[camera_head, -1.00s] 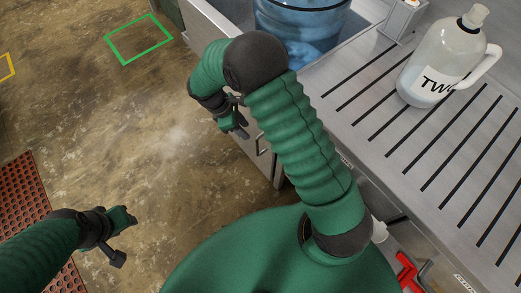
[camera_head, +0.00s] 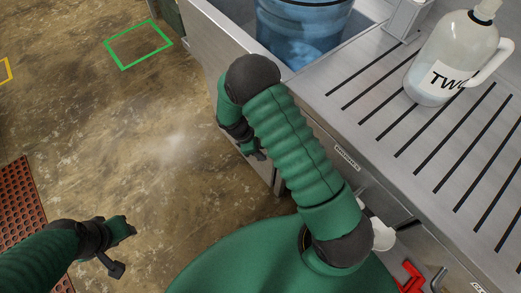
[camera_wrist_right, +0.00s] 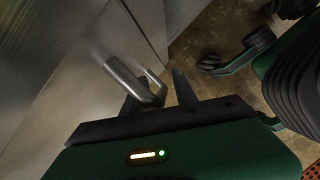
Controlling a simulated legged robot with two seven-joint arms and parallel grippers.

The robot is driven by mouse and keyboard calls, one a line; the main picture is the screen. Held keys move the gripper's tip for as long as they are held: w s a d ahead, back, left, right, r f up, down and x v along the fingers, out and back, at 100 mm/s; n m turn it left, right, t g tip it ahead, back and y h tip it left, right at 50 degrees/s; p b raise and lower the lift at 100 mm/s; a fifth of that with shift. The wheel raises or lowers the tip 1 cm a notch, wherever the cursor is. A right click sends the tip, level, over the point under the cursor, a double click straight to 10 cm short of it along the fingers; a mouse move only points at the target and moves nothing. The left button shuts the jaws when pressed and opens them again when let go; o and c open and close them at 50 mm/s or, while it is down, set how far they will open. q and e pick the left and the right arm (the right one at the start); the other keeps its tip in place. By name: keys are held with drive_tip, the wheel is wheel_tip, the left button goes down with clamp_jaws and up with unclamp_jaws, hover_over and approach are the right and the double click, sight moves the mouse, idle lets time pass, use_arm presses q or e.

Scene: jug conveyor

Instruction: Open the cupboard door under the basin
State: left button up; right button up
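The basin unit is grey metal. Its cupboard front (camera_head: 266,172) shows as a narrow strip beside my right arm in the head view. In the right wrist view the grey cupboard door (camera_wrist_right: 60,90) carries a bar handle (camera_wrist_right: 128,80). My right gripper (camera_head: 255,152) is at the cupboard front, partly hidden by its own arm. In the right wrist view its two dark fingers (camera_wrist_right: 158,97) are apart, with the handle's near end at or between them; contact cannot be told. My left gripper (camera_head: 122,245) hangs over the floor, away from the cupboard; its finger opening is unclear.
The basin (camera_head: 366,22) holds a blue water container (camera_head: 300,30). A white jug (camera_head: 450,62) stands on the slotted drainboard (camera_head: 400,130). A green floor square (camera_head: 138,62) and a red mat (camera_head: 22,210) lie left. The floor before the cupboard is clear.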

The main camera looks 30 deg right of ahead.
clamp_jaws()
idle(1.3)
